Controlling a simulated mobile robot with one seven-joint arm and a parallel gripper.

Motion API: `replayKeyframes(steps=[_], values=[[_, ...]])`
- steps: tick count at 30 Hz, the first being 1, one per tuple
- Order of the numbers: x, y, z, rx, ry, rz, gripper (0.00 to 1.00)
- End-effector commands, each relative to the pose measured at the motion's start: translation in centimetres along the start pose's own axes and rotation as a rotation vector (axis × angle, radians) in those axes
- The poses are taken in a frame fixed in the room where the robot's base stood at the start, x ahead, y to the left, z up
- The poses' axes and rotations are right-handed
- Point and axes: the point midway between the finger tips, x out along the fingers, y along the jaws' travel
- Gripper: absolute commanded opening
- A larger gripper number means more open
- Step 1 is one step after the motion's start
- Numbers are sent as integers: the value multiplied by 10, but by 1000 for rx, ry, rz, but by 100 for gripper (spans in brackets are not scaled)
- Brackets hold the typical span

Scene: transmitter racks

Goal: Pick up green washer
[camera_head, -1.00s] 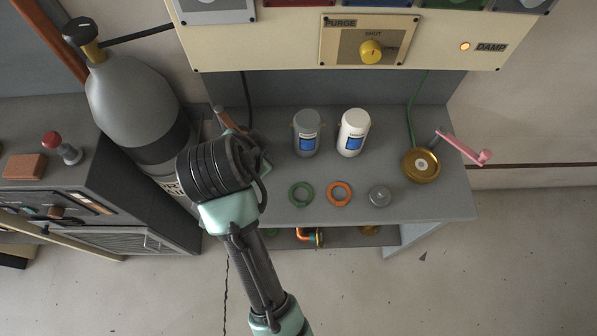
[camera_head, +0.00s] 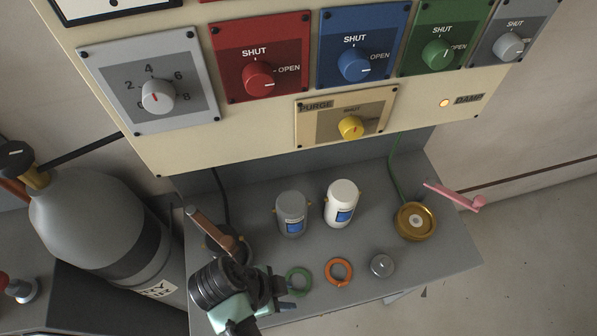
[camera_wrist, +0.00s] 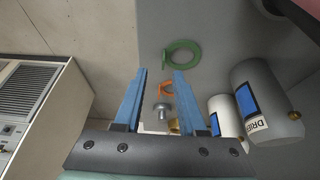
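The green washer (camera_head: 309,281) lies flat on the grey bench near its front edge, left of the orange washer (camera_head: 339,261). My gripper (camera_head: 277,289) is just left of the green washer in the head view, partly hidden by my wrist. In the wrist view my gripper (camera_wrist: 161,74) has its two blue fingers spread, with nothing held between them. The green washer (camera_wrist: 183,42) shows beyond the fingertips there, slightly right of the middle and apart from them. The orange washer (camera_wrist: 165,87) appears between the fingers.
A grey canister (camera_head: 291,214) and a white canister (camera_head: 341,203) stand behind the washers. A grey metal knob-like part (camera_head: 382,265) and a brass disc (camera_head: 415,222) sit to the right. A brown-handled item (camera_head: 213,229) is behind my wrist. The valve panel (camera_head: 240,130) overhangs the back.

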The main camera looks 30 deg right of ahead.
Motion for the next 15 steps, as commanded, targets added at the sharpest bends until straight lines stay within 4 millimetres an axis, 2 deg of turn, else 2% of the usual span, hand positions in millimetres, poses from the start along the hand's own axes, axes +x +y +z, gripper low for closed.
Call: replayKeyframes(steps=[8, 15], values=[[20, -2, -3, 0, 0, 3, 40], [52, -6, -5, 0, -1, 2, 40]])
